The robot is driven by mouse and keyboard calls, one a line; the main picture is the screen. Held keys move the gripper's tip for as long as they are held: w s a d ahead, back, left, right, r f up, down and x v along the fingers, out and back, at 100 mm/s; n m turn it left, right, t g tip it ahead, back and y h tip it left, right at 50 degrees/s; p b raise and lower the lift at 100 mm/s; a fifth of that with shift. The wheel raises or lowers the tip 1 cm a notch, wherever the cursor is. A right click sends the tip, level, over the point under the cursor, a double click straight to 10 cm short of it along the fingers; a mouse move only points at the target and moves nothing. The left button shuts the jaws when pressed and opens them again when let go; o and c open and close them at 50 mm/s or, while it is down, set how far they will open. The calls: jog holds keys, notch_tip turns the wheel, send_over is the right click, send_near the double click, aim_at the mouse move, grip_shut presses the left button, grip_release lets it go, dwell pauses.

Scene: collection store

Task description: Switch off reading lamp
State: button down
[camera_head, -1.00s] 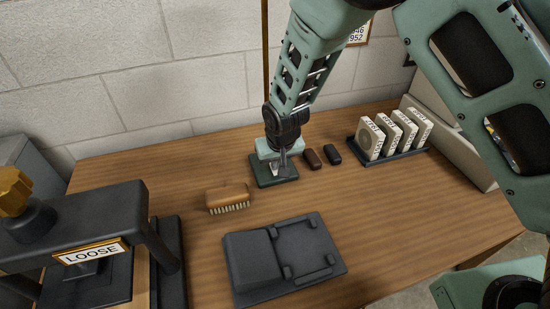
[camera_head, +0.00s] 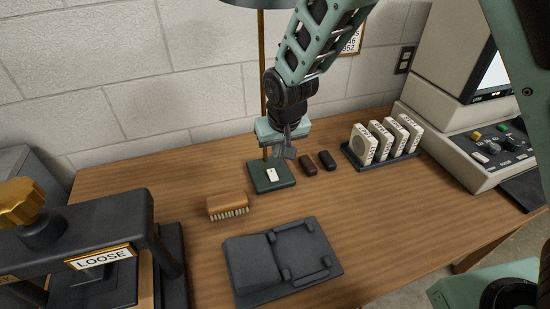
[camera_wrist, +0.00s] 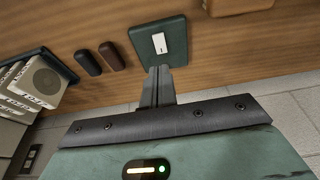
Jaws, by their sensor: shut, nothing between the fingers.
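The reading lamp has a dark green base (camera_head: 284,184) on the table, a thin brass pole (camera_head: 261,60) and a green shade (camera_head: 255,3) cut off by the top edge. A white rocker switch (camera_head: 272,174) sits on the base. The wrist view shows the base (camera_wrist: 176,30) and the switch (camera_wrist: 158,43) unobstructed. My gripper (camera_head: 290,154) is shut and empty, raised above and just behind the base, apart from the switch. Its fingers (camera_wrist: 160,70) point toward the base in the wrist view. I cannot tell whether the lamp is lit.
A brown and a black small block (camera_head: 327,160) lie right of the base, then a rack (camera_head: 385,160) of white boxes and a console (camera_head: 490,150). A brush (camera_head: 228,205), a dark tray (camera_head: 285,262) and a press labelled LOOSE (camera_head: 100,235) are nearer.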

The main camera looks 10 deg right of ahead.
jog(key=shift+v, duration=1.25)
jog(key=shift+s+d, duration=0.1)
jog(key=shift+s, duration=0.05)
jog(key=s+d+r+n+g, duration=0.1)
jog(key=s+d+r, duration=0.1)
jog(key=s, duration=0.7)
jog(key=s+d+r+n+g, duration=0.1)
jog(key=s+d+r+n, duration=0.1)
jog(key=s, duration=0.7)
jog(key=s+d+r+n+g, duration=0.1)
jog(key=s+r, duration=0.3)
jog(key=s, duration=0.5)
jog(key=shift+s+d+r+n, duration=0.15)
jog(key=shift+d+r+n, duration=0.15)
jog(key=shift+d+n, duration=0.35)
jog(key=shift+a, duration=0.1)
